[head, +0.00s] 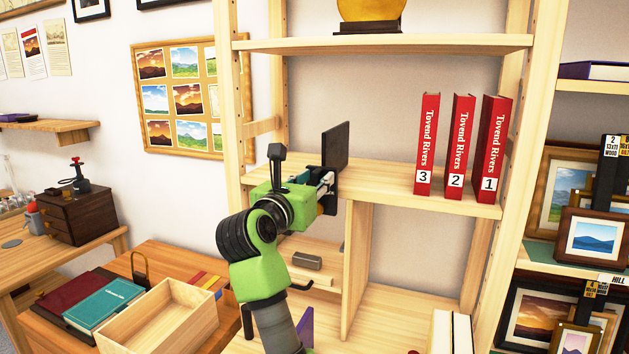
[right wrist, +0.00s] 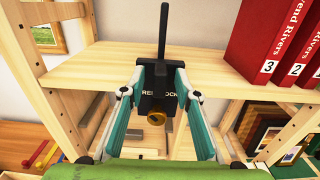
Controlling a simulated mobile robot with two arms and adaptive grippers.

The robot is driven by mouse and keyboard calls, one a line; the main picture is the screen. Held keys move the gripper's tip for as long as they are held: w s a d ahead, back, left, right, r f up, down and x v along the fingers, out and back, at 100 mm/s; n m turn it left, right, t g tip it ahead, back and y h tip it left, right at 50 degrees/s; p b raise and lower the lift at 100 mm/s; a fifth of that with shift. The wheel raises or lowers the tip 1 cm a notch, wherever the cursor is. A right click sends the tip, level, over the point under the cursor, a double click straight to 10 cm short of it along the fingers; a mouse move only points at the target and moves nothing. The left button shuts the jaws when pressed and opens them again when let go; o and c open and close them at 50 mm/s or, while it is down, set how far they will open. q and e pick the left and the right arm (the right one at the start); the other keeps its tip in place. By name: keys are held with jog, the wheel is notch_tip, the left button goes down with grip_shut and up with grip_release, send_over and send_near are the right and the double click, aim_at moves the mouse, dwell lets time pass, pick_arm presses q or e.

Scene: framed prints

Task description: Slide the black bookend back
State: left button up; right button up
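The black bookend (head: 335,146) stands upright at the left end of the middle shelf, to the left of the red books and apart from them. In the right wrist view, the black bookend (right wrist: 163,35) shows as a thin upright plate. Below it, a black block with pale lettering (right wrist: 158,82) and a brass knob (right wrist: 155,118) show between the fingertips. My right gripper (head: 326,186) is at the bookend's lower part, at the shelf's front edge. Its fingers (right wrist: 159,80) flank the black block; whether they press on it is unclear. My left gripper is not in view.
Red books (head: 456,145) stand on the right of the middle shelf (head: 385,181), with bare board between them and the bookend. A wooden upright (head: 357,260) stands below the shelf. An open wooden box (head: 160,318) sits at lower left.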

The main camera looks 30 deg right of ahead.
notch_tip(320, 180, up, 10)
dwell(0.7)
jog(key=shift+d, duration=0.1)
